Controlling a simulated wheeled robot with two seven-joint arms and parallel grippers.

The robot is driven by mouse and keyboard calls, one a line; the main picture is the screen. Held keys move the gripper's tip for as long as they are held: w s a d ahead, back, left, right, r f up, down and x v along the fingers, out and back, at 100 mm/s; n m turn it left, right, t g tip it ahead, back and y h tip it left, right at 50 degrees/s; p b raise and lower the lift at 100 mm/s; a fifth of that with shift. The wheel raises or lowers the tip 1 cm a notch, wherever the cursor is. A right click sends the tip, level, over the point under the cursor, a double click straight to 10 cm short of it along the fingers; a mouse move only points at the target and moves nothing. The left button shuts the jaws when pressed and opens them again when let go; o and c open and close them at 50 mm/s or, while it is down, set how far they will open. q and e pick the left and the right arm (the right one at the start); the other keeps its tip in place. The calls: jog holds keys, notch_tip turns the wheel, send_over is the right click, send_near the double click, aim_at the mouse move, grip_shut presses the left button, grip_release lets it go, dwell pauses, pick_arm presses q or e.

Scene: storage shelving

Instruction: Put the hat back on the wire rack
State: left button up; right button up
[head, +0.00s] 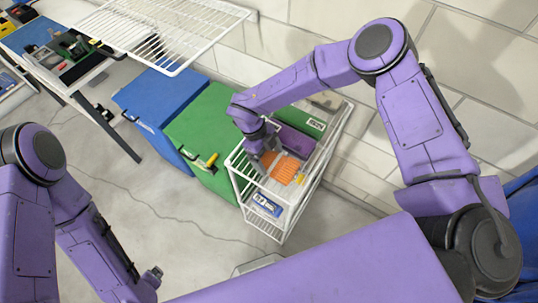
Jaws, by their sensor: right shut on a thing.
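The white wire rack (243,186) stands on the floor right of the green cabinet, near the wall. An orange ribbed thing (286,170), which looks like the hat, lies at the rack's upper level. My right gripper (266,160) reaches down from above at the orange thing's left side and is shut on it. The fingertips and the grasped part are small and partly hidden by the wrist. The end of my left arm (152,276) is low at the left, away from the rack; its jaws are not clear.
A purple thing (293,140) lies behind the orange one in the rack. A blue-and-white pack (267,204) is lower in front. A green cabinet (203,125) and a blue cabinet (155,100) stand left. A white wire shelf (165,25) is above. Floor in front is clear.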

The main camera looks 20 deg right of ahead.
jog(key=o, duration=0.8)
jog(key=shift+w+f, duration=0.15)
jog(key=shift+w, duration=0.05)
jog(key=shift+s+r, duration=0.1)
jog(key=shift+r, duration=0.35)
jog(key=b+v, duration=0.3)
jog(key=v, duration=0.7)
jog(key=shift+w+a+r, duration=0.15)
jog(key=shift+w+r, duration=0.1)
jog(key=shift+w+a+r, duration=0.1)
jog(key=shift+r, duration=0.25)
